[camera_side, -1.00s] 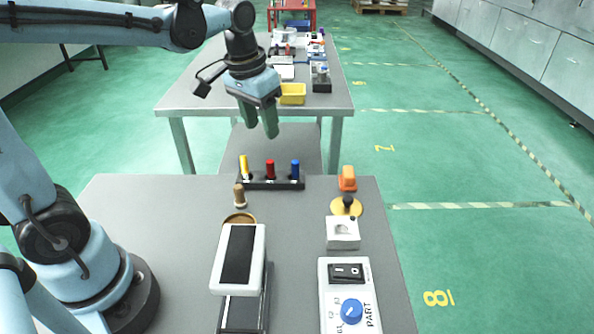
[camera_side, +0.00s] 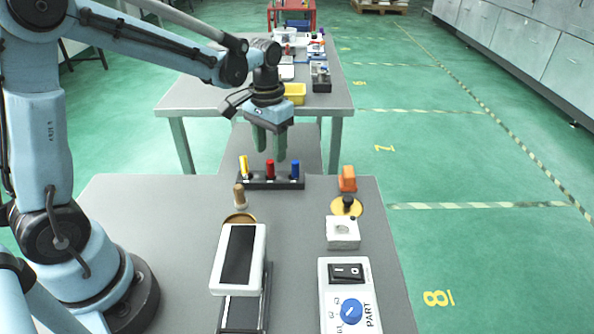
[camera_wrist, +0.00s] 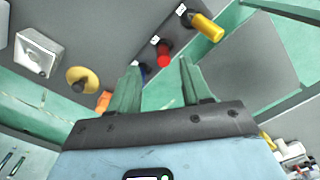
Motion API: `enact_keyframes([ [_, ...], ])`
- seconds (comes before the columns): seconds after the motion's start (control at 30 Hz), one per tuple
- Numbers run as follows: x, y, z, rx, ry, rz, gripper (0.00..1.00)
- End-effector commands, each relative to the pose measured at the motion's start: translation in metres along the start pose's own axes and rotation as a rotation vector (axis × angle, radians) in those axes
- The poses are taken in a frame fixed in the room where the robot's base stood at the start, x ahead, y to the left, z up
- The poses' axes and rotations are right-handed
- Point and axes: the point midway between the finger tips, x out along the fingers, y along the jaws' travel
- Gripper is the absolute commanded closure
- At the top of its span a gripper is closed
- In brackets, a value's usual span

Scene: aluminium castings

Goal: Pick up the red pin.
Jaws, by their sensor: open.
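The red pin (camera_side: 270,167) stands upright in the middle of a dark holder (camera_side: 256,185), between a yellow pin (camera_side: 244,166) and a blue pin (camera_side: 294,168). My gripper (camera_side: 268,156) points down over the holder with its green fingers apart and nothing between them. In the wrist view the red pin (camera_wrist: 164,56) shows just beyond the gap between the fingertips (camera_wrist: 158,64). The yellow pin (camera_wrist: 207,27) lies to its upper right there, and the blue pin is mostly hidden by the left finger.
An orange block (camera_side: 347,178), a yellow disc with a black knob (camera_side: 346,207) and a white block (camera_side: 342,232) stand to the right. A wooden peg (camera_side: 239,195) stands in front of the holder. A box with a black panel (camera_side: 239,255) and a PART switch box (camera_side: 350,298) are nearer.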

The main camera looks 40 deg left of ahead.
Motion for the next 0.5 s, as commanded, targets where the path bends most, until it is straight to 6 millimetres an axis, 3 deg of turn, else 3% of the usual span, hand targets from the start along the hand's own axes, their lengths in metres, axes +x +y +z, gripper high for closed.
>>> enact_keyframes([
  [0.5, 0.051, -0.004, -0.002, 0.000, 0.001, 0.000, 0.52],
])
